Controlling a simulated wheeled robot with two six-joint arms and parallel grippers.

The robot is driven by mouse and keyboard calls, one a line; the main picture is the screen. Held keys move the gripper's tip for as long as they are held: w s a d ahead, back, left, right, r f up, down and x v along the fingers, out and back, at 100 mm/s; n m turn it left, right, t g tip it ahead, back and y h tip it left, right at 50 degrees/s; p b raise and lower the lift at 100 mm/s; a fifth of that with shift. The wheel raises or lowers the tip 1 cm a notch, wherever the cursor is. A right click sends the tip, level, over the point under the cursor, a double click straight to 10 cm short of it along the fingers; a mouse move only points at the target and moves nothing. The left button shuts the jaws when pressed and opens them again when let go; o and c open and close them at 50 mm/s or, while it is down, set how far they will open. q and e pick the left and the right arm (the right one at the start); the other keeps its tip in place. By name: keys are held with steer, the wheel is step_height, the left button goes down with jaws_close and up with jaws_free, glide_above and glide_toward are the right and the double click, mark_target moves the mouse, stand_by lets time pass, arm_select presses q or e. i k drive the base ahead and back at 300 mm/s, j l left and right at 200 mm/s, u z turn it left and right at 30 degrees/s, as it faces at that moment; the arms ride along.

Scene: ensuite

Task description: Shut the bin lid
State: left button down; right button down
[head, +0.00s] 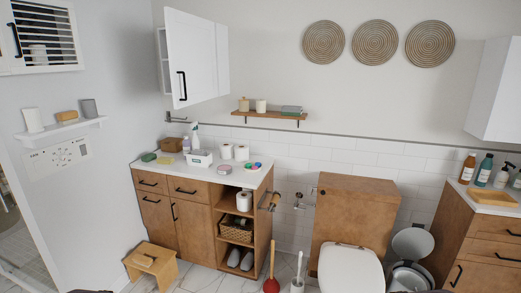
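The bin (408,279) stands on the floor at the lower right, between the toilet and the right-hand wooden cabinet. It is grey and round, and the bottom of the picture cuts it off. Its round grey lid (413,242) is open and tilted up at the back of the bin, near the tiled wall. Neither of my grippers can be made out in the head view.
The toilet (351,268) with its lid down is close on the bin's left. The right-hand cabinet (479,238), with bottles and a wooden tray (493,198) on top, is close on its right. A plunger (271,284) and toilet brush (297,284) stand left of the toilet.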

mark_target(415, 243)
steer(key=z, duration=1.35)
